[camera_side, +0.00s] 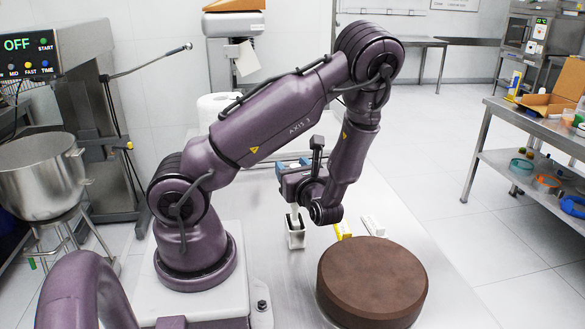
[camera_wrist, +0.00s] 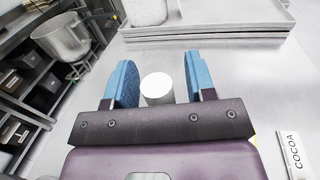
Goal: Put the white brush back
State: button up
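The white brush (camera_side: 295,214) stands upright in a small pale square holder (camera_side: 295,238) on the steel table; its lower end is hidden inside. In the wrist view, the round white end of the brush (camera_wrist: 157,88) sits between the two blue fingers of my gripper (camera_wrist: 161,84), with a gap visible on each side. The fingers look open, around the brush end and not closed on it.
A large brown round block (camera_side: 372,283) stands at the table's front right. Metal trays (camera_wrist: 210,26) and a white roll (camera_wrist: 145,11) are behind. A steel mixer bowl (camera_side: 42,175) stands off at left.

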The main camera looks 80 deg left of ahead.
jog(key=shift+r, duration=0.1)
jog(key=w+d, duration=0.2)
jog(key=d, duration=1)
jog(key=s+d+r+n+t+h, duration=0.1)
jog(key=d+r+n+t+h, duration=0.3)
jog(key=d+r+n+h, duration=0.2)
jog(key=s+d+r+n+t+h, duration=0.1)
jog(key=d+r+n+t+h, duration=0.4)
jog(key=r+n+h, duration=0.4)
notch_tip(320, 180, up, 3)
jog(key=h, duration=0.2)
jog(key=shift+d+n+h, duration=0.3)
jog(key=shift+d+n, duration=0.05)
jog(key=shift+n, duration=0.05)
